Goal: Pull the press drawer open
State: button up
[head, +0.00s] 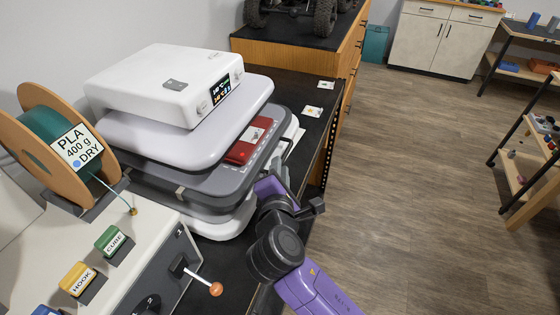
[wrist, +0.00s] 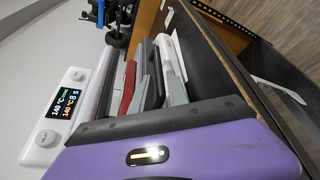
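The press (head: 165,85) is white with a small lit display, standing on a black bench top at the left. Under its pale upper platen (head: 185,140) a dark grey drawer tray (head: 215,180) extends a little toward the right, with a red piece (head: 243,148) on it. My purple gripper (head: 270,188) is at the tray's right front edge, low beside the press. In the wrist view the press display (wrist: 65,104) and the red piece (wrist: 127,88) show, with grey layers beside it. My fingertips and any drawer handle are hidden or not distinguishable; I cannot tell contact.
A wheeled crawler (head: 295,12) sits on a wooden cabinet (head: 290,55) behind. Open wooden floor (head: 420,190) lies to the right.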

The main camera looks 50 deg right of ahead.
jog(key=shift+x, duration=1.3)
grip_shut()
jog(key=shift+a+f, duration=0.1)
dwell(0.4)
